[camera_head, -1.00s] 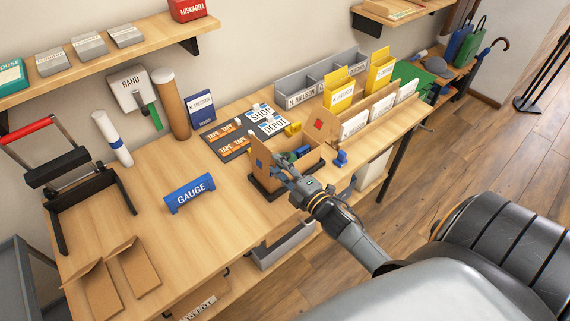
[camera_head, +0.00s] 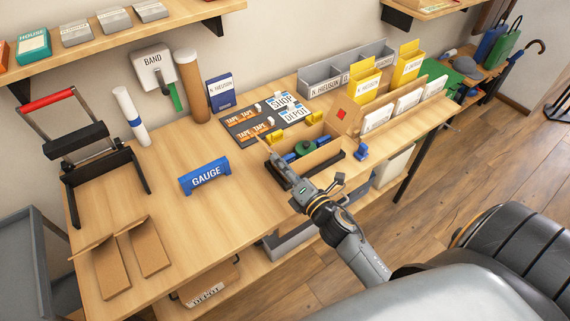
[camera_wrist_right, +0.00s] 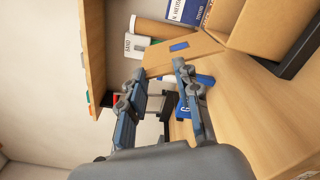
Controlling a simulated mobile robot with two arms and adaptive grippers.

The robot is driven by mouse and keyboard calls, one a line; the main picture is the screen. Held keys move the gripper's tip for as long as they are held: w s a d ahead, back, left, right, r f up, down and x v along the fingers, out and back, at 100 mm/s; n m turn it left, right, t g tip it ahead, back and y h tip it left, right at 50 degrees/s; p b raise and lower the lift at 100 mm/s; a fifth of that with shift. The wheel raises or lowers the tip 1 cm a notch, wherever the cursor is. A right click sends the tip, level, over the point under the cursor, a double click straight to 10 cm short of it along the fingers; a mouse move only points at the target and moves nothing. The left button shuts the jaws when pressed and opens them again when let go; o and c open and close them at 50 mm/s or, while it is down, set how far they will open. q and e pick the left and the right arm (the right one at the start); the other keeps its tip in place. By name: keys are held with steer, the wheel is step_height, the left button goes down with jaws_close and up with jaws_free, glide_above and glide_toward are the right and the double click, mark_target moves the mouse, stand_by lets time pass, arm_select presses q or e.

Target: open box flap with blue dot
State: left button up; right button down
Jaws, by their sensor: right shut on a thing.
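The open cardboard box (camera_head: 322,157) stands on a dark base on the table in the head view. Its left flap (camera_head: 273,156) is seen nearly edge-on and leans outward to the left. In the right wrist view this flap (camera_wrist_right: 205,50) shows its blue mark (camera_wrist_right: 180,47). The opposite flap, with a red mark (camera_head: 341,114), stands folded out at the right. My right gripper (camera_head: 296,186) is at the near end of the left flap. In the wrist view its fingers (camera_wrist_right: 160,72) are closed on the flap's edge, though the contact is partly hidden. My left gripper is out of view.
Green and blue items (camera_head: 303,148) lie inside the box. A tape board (camera_head: 265,118) lies behind. A small blue object (camera_head: 361,152) and a card holder (camera_head: 385,110) are on the right.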

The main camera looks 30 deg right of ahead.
stand_by(0.4)
steer(key=c, duration=0.9)
jaws_free()
steer(key=shift+c, duration=0.2)
steer(key=s, duration=1.2)
steer(key=shift+d, duration=0.4)
steer(key=s+a+f+m+g, duration=0.1)
steer(key=s+f+m+g, duration=0.3)
steer(key=f, duration=0.7)
steer(key=s+a+f+m+g+h, duration=0.15)
steer(key=f+m, duration=0.35)
steer(key=f, duration=0.7)
steer(key=s+a+f+m+g, duration=0.1)
steer(key=s+f+m+g, duration=0.35)
steer(key=f, duration=0.65)
steer(key=s+f+m+g, duration=0.3)
steer(key=s+f, duration=0.4)
steer(key=s, duration=0.3)
steer(key=s+f+m+g, duration=0.4)
steer(key=s+f, duration=0.3)
steer(key=s, duration=0.4)
steer(key=shift+f+m, duration=0.4)
steer(key=shift+m, duration=0.45)
